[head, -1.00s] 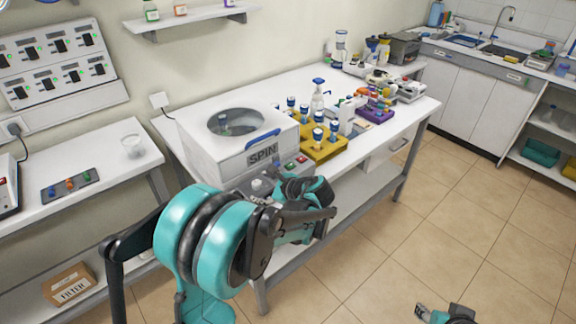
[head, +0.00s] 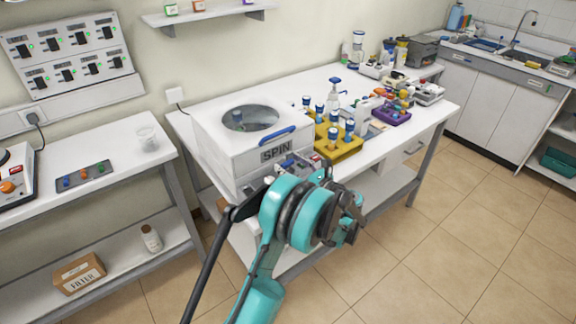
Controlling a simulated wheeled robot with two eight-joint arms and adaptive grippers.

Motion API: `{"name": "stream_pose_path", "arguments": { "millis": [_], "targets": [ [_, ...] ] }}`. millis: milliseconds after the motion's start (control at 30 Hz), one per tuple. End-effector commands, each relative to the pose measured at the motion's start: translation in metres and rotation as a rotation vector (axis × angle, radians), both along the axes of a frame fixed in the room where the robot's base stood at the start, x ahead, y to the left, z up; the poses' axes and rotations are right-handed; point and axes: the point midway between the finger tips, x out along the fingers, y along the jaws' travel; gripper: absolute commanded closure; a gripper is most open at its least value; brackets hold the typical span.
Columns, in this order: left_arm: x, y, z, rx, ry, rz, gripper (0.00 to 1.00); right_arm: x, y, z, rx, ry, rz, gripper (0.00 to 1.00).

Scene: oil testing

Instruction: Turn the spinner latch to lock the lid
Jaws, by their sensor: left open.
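The white spinner (head: 225,150) with the SPIN label stands on the left part of the white table. Its lid (head: 250,117) lies flat on top, with a round window and a blue handle (head: 277,136) at the front edge. The front panel with small buttons (head: 300,162) is partly hidden behind my left arm. I cannot make out the latch clearly. My left gripper (head: 350,215) is in front of the spinner's front right side, below the table top level, open and apart from the lid. My right gripper is out of view.
A yellow rack (head: 342,153) with blue-capped tubes stands right of the spinner. A pump bottle (head: 335,92) and a purple rack (head: 393,117) are further back. A side table with a tray (head: 84,176) is at left. The floor at right is clear.

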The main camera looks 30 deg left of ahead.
Motion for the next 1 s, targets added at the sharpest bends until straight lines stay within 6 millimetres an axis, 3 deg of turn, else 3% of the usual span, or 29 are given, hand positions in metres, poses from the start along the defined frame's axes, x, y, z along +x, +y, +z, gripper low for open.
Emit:
{"name": "stream_pose_path", "arguments": {
  "millis": [133,400,467,600,1000],
  "targets": [
    [0.0029,0.0111,-0.0003,0.0,-0.001,0.001,0.36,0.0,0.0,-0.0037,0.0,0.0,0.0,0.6],
    [0.0037,0.0128,0.0005,-0.001,-0.001,-0.001,0.36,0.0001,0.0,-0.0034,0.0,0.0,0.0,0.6],
    [0.0037,0.0128,0.0005,-0.001,-0.001,-0.001,0.49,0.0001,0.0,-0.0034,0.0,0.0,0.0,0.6],
    [0.0035,0.0127,0.0004,-0.001,-0.001,0.0,0.86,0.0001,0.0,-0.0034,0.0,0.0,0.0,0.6],
    [0.003,0.0129,-0.0002,-0.001,-0.001,-0.128,0.87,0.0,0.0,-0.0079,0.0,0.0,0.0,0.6]
  ]
}}
